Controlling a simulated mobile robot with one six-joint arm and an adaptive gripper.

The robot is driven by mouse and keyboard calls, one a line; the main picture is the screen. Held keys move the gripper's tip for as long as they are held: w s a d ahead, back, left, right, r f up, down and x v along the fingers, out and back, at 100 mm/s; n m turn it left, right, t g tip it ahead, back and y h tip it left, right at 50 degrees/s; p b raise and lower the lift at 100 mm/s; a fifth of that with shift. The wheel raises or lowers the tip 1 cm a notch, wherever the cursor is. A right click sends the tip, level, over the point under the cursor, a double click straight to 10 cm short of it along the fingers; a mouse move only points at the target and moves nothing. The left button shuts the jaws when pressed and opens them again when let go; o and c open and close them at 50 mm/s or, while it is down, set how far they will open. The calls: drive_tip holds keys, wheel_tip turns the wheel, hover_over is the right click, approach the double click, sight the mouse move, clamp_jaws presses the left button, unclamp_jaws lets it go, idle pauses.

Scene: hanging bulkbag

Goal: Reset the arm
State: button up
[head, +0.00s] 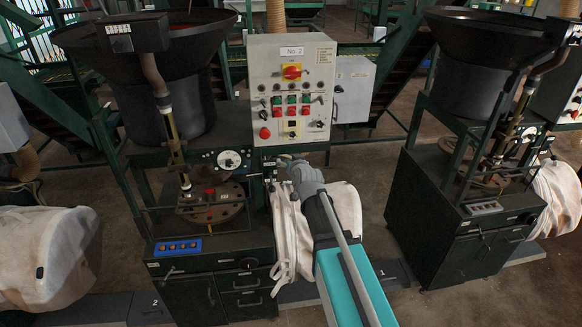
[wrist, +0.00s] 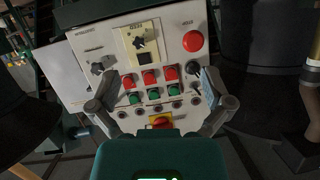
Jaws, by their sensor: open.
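My gripper (head: 287,164) is at the end of my outstretched arm in the head view, just below the control panel marked No. 2 (head: 288,85). In the wrist view my gripper (wrist: 158,88) has its two grey fingers spread wide, with nothing held between them. The panel (wrist: 105,62) appears upside down there, its red and green buttons showing between the fingers. A white bulk bag (head: 348,208) hangs beside and behind my arm; the arm hides part of it.
Dark hopper machines stand left (head: 165,95) and right (head: 478,85). Other pale bags hang at the far left (head: 45,258) and far right (head: 558,195). A small blue button box (head: 178,247) sits on the left machine's base. Open floor lies between the machines.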

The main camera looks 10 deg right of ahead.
drive_tip(key=shift+s+f, duration=0.25)
drive_tip(key=shift+f, duration=0.1)
drive_tip(key=s+d+f+g+b, duration=0.2)
drive_tip(key=s+f+g+b, duration=0.2)
drive_tip(key=s+f+g, duration=0.3)
drive_tip(key=s+d+f+g+h+b, duration=0.1)
drive_tip(key=s+f+g+b, duration=0.4)
drive_tip(key=s+f, duration=0.9)
drive_tip(key=shift+s+d+f+n+g+h, duration=0.3)
drive_tip(key=shift+s+g, duration=0.9)
drive_tip(key=shift+s, duration=2)
